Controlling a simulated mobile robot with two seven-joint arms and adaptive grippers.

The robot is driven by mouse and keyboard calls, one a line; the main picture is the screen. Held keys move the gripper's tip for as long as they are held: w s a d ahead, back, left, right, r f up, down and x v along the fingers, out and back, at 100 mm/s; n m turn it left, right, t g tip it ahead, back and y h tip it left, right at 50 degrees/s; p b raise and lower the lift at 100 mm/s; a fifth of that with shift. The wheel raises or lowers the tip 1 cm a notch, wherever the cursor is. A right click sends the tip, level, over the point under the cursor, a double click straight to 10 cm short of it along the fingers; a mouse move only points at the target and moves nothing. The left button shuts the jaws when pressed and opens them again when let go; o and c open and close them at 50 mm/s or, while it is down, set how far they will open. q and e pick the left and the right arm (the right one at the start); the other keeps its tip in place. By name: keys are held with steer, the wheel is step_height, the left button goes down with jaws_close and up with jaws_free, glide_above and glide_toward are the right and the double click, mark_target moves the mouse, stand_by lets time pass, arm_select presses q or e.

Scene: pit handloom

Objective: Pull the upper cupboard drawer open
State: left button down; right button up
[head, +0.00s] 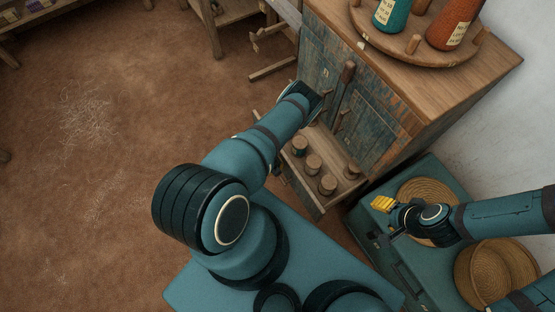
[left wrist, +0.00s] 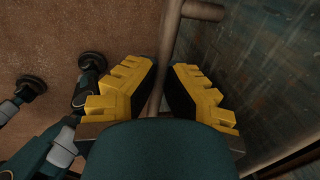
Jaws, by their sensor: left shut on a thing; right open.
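The cupboard (head: 374,92) has worn blue panels and a wooden top. An open drawer-like tray (head: 345,187) low on its front holds several wooden cylinders. My left arm reaches the cupboard front in the head view; its fingers are hidden there. In the left wrist view my left gripper (left wrist: 163,72) has its yellow fingers on either side of a wooden bar handle (left wrist: 171,38), shut on it. The handle stands off a worn blue panel (left wrist: 262,75). I cannot tell which front it belongs to. My right gripper (head: 385,204) is open and empty at the right.
A round wooden tray (head: 385,40) on the cupboard top carries a teal bottle (head: 388,14) and a brown bottle (head: 452,25). Woven baskets (head: 497,272) lie under and beside my right arm. Wooden furniture stands at the top edge.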

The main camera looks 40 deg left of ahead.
arm_select(q)
steer(key=shift+s+f, duration=0.1)
steer(key=shift+s, duration=0.15)
steer(key=c, duration=1.3)
jaws_free()
steer(key=shift+w, duration=0.1)
steer(key=shift+o, duration=0.2)
step_height(320, 180, up, 12)
steer(key=s, duration=0.2)
steer(key=shift+a, duration=0.4)
steer(key=shift+d, duration=0.1)
